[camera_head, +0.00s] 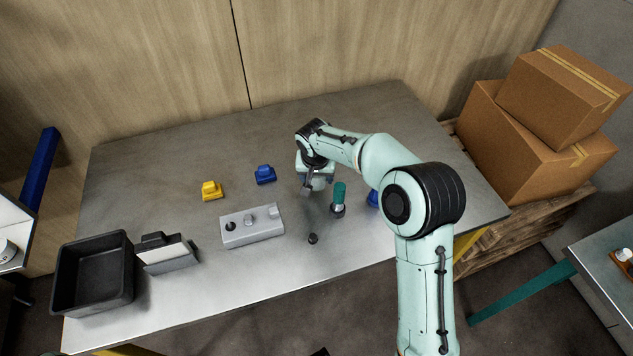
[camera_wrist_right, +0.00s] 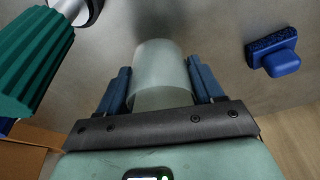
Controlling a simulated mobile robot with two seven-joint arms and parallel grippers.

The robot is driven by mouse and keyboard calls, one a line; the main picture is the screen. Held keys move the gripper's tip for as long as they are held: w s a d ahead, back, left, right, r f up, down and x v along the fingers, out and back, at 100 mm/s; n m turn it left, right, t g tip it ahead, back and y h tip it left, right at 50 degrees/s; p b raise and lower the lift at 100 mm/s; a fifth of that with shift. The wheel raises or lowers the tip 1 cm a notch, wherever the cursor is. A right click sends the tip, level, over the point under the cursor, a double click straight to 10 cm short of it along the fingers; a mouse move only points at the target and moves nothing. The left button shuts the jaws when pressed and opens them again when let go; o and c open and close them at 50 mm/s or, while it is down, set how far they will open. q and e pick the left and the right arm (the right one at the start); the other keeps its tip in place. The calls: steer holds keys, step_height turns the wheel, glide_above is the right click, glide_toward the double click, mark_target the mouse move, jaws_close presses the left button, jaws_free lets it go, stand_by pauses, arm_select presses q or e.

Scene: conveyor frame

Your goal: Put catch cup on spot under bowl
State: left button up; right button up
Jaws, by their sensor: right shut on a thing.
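The catch cup (camera_wrist_right: 163,65) is a pale, translucent cylinder between the fingers of my right gripper (camera_wrist_right: 160,82), which is shut on it. In the head view my right gripper (camera_head: 316,186) is over the middle of the table, left of the green-handled tool (camera_head: 339,190), and its wrist partly hides the cup. I cannot tell whether the cup touches the table. I cannot make out the bowl or the spot under it with certainty. My left gripper is not in view.
The grey table (camera_head: 150,195) holds a grey block (camera_head: 262,236), a black tray (camera_head: 92,285), a card holder (camera_head: 168,253), a yellow piece (camera_head: 212,191), a blue piece (camera_head: 265,175) and a small dark knob (camera_head: 313,239). Cardboard boxes (camera_head: 520,135) stand right. The back left tabletop is clear.

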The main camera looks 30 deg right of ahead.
mark_target(317, 182)
steer(key=shift+f, duration=1.4)
steer(key=shift+f, duration=0.2)
steer(key=o, duration=1)
steer(key=shift+r, duration=0.1)
